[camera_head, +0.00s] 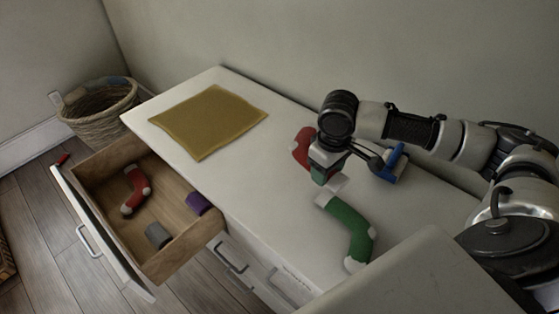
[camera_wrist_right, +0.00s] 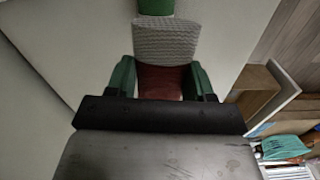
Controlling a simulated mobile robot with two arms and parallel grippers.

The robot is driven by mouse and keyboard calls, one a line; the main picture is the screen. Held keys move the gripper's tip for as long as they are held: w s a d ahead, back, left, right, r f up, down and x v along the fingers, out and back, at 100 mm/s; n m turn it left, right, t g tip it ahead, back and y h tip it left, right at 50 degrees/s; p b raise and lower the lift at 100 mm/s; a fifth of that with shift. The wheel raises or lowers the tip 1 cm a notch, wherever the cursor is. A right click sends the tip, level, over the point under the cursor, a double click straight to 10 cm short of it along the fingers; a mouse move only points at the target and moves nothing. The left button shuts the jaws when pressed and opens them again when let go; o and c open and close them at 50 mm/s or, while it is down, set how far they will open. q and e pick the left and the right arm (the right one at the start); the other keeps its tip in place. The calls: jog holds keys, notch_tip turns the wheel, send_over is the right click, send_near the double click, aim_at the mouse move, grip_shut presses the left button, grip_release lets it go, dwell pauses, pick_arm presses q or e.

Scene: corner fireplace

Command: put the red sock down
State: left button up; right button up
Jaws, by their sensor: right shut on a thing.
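My right gripper (camera_head: 324,172) is shut on a red sock (camera_head: 302,143) over the white dresser top (camera_head: 270,172). In the right wrist view the red sock (camera_wrist_right: 160,82) lies between the two green fingers, its pale knit cuff (camera_wrist_right: 166,38) sticking out beyond them. The gripper hides the sock's middle in the head view. I cannot tell whether the sock touches the dresser top. A green sock (camera_head: 347,227) with white ends lies close by, towards the bottom of the head view. My left gripper is not in view.
A mustard cloth (camera_head: 208,119) lies flat on the dresser. The open drawer (camera_head: 163,222) holds another red sock (camera_head: 133,191), a grey roll (camera_head: 158,236) and a purple roll (camera_head: 198,203). A wicker basket (camera_head: 98,112) stands on the floor. A blue object (camera_head: 396,163) is beside my arm.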

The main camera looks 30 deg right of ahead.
send_over(286, 186)
notch_tip(286, 186, down, 6)
jog(key=shift+f, duration=2.25)
jog(key=o, duration=1)
jog(key=shift+f, duration=0.15)
jog(key=shift+c, duration=0.2)
